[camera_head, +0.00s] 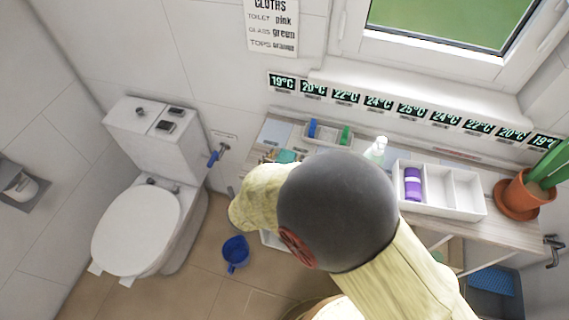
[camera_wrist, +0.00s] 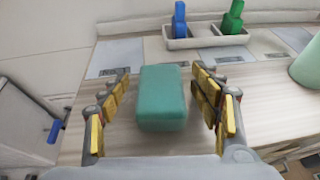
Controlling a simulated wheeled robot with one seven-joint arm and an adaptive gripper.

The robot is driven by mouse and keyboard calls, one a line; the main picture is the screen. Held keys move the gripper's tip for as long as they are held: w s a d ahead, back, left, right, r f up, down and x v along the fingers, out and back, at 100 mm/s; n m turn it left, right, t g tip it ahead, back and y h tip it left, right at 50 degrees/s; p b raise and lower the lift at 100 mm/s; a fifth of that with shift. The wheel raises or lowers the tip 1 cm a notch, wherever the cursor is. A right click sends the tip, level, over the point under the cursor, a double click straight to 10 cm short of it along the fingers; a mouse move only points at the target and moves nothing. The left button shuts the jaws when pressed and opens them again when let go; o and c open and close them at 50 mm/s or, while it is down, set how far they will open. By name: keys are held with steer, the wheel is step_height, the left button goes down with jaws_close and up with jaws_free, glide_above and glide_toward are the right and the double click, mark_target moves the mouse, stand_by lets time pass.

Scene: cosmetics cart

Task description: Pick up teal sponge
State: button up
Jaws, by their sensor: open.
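The teal sponge (camera_wrist: 162,97) lies on the light wooden cart top, between the two fingers of my gripper (camera_wrist: 160,105) in the wrist view. The fingers are open, with a visible gap on each side of the sponge. In the head view only a small teal part of the sponge (camera_head: 287,156) shows at the left end of the cart, beside my arm. My arm hides most of the gripper there.
A white divided box (camera_head: 438,205), purple can (camera_head: 412,183) and potted plant (camera_head: 522,196) stand right. A toilet (camera_head: 135,232) is left.

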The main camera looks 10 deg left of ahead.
steer(key=c, duration=1)
steer(key=shift+c, duration=0.2)
steer(key=shift+r, duration=0.1)
